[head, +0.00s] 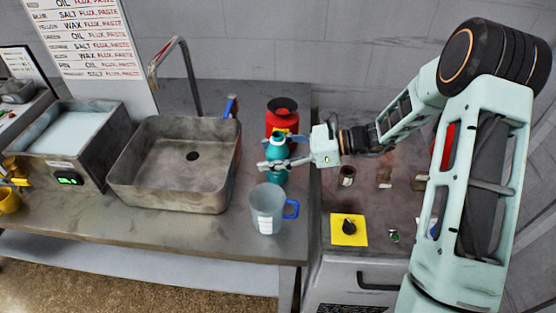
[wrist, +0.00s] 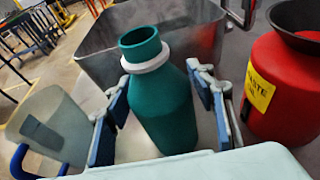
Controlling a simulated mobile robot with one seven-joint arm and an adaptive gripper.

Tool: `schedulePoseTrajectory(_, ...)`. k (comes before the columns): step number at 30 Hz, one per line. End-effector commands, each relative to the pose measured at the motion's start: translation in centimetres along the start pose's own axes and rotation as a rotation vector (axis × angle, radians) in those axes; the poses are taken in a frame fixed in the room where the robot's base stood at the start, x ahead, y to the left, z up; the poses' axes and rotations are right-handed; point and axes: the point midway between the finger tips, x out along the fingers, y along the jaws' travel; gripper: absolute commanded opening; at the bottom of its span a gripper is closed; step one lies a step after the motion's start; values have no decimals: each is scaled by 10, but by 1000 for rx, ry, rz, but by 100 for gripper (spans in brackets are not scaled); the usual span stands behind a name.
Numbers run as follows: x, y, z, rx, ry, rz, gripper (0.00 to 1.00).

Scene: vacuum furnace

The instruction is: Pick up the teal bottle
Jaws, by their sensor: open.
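The teal bottle (head: 278,172) stands upright on the metal counter, between the sink and the grey cabinet, with a white ring at its neck. It also shows in the wrist view (wrist: 165,100), filling the middle. My gripper (head: 272,152) is at the bottle's upper part in the head view, reaching in from the right. In the wrist view my gripper's fingers (wrist: 160,110) are open, one on each side of the bottle. A gap shows on the left side; on the right I cannot tell whether the finger touches.
A clear measuring jug (head: 267,210) with a blue handle stands just in front of the bottle. A red container (head: 282,112) with a yellow label stands close behind it. The metal sink (head: 128,185) is to the left.

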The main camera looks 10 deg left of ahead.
Motion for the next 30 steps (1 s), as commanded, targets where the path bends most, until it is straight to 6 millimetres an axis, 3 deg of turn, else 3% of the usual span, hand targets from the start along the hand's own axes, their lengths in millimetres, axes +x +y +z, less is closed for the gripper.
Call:
schedulePoseTrajectory(6, 32, 1, 1, 0, 1, 3, 50)
schedulePoseTrajectory(13, 34, 0, 1, -1, 1, 0, 50)
schedulePoseTrajectory(27, 34, 0, 1, -1, 1, 0, 0)
schedulePoseTrajectory(30, 34, 0, 1, -1, 1, 0, 0)
